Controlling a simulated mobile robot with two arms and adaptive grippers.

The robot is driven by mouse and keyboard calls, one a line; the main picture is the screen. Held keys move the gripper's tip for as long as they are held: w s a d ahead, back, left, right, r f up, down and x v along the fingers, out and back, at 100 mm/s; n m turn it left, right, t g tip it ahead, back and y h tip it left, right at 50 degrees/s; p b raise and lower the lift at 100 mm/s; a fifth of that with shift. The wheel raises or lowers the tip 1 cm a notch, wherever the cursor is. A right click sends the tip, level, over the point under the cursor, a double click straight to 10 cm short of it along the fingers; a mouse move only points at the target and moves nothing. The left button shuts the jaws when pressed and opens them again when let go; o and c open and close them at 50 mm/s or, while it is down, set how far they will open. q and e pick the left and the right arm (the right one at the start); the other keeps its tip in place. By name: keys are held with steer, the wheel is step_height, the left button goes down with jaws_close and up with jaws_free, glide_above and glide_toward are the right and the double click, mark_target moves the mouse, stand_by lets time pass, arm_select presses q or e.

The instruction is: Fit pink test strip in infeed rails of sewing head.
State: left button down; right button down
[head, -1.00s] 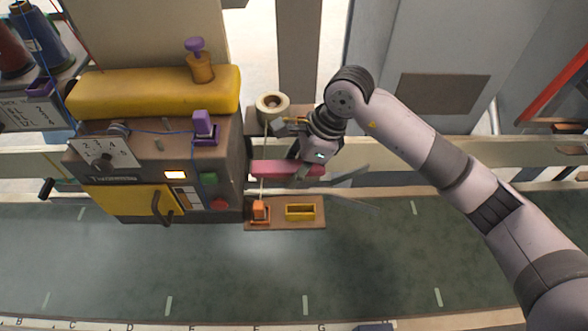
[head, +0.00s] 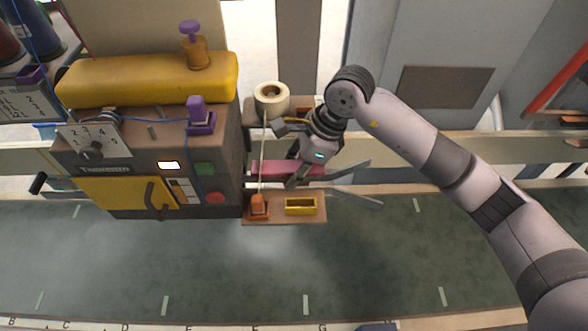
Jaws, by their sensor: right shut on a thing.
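The sewing head is the brown machine (head: 130,150) with a yellow top and yellow door at the left. The pink strip (head: 270,168) lies lengthwise just right of its side, its left end close to the machine. My right gripper (head: 287,155) is shut on the strip from above and covers part of its right half. Two grey flared bars (head: 352,197), apparently the infeed rails, spread out to the right of the gripper. Their inner parts are mostly hidden, so I cannot tell whether the strip sits between them. My left gripper is not in view.
A cream tape or thread roll (head: 272,98) stands behind the gripper, with a cord running down from it. A brown shelf (head: 278,219) in front carries an orange part (head: 259,206) and a yellow tray (head: 300,207). The green floor in front is clear.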

mark_target(289, 165)
steer(key=shift+r, duration=0.1)
steer(key=shift+r+p, duration=0.85)
steer(key=shift+r, duration=1.2)
step_height(289, 165, up, 7)
steer(key=shift+w+f+p, duration=0.1)
steer(key=shift+p, duration=0.4)
steer(key=shift+s+d+f, duration=0.1)
steer(key=shift+s+d, duration=0.1)
steer(key=shift+d, duration=0.1)
steer(key=s+d+f+n+g+h, duration=0.2)
steer(key=s+d+n, duration=0.3)
steer(key=d+n, duration=0.3)
steer(key=s+d+f+n+g+h+b, duration=0.1)
steer(key=s+d+f+n, duration=0.3)
steer(key=d+n, duration=0.5)
steer(key=shift+s+d+f+n+g+h, duration=0.2)
steer(key=shift+s+n+g+h, duration=0.25)
steer(key=shift+g+h, duration=0.35)
